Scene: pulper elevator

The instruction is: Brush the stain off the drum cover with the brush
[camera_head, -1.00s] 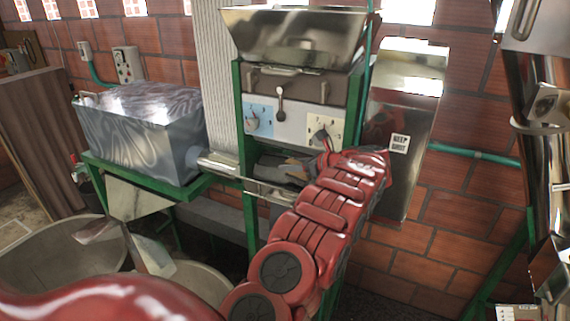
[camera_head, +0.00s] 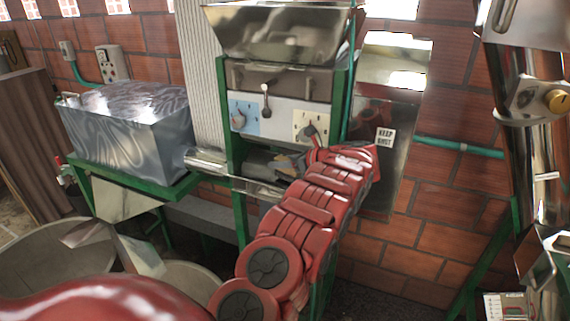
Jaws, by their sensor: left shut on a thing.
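My left arm reaches up from the bottom of the head view to the front of the green-framed machine. My left gripper (camera_head: 287,162), small and dark, is at the opening below the control panel (camera_head: 285,118). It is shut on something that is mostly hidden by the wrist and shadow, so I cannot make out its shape. I cannot pick out the brush or a stain for certain. The shiny metal box (camera_head: 130,125) on the left bears swirling grey marks, which may be reflections. I cannot tell which part is the drum cover. My right gripper is out of view.
A metal hopper (camera_head: 278,32) tops the machine. A green frame (camera_head: 228,150) and a metal bar (camera_head: 215,163) stand close to my arm. Round basins (camera_head: 45,255) are at the lower left. A shiny metal column (camera_head: 515,130) stands at the right. A green pipe (camera_head: 460,147) crosses the brick wall.

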